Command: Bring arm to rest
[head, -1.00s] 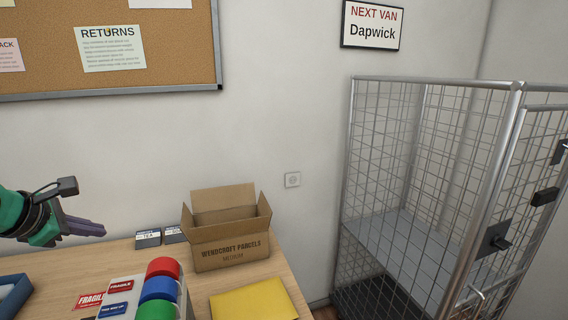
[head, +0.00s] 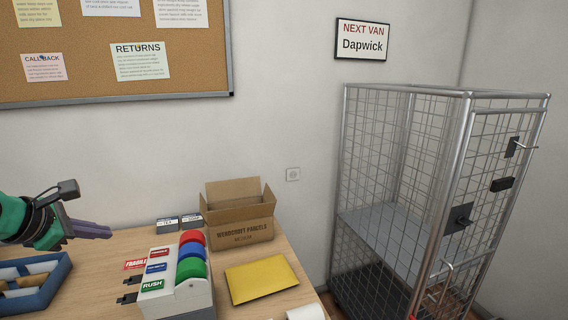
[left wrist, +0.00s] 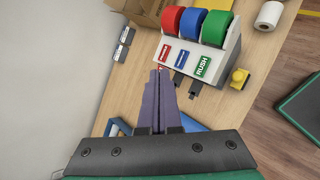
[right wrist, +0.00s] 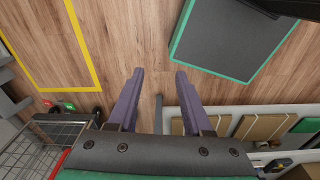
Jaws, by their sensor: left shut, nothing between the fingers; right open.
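My left gripper (head: 92,230) comes in at the left of the head view, above the wooden counter (head: 110,250) and left of the tape dispenser. In the left wrist view its purple fingers (left wrist: 157,80) are together with nothing between them. My right gripper (right wrist: 155,80) shows only in the right wrist view. Its two fingers are apart and empty, over the wood floor (right wrist: 140,40).
The counter holds a tape dispenser (head: 172,300) with red, blue and green rolls, an open carton (head: 240,232), a yellow envelope (head: 262,278) and a blue tray (head: 55,300). A wire cage trolley (head: 400,200) stands at the right. A green-edged mat (right wrist: 225,45) lies on the floor.

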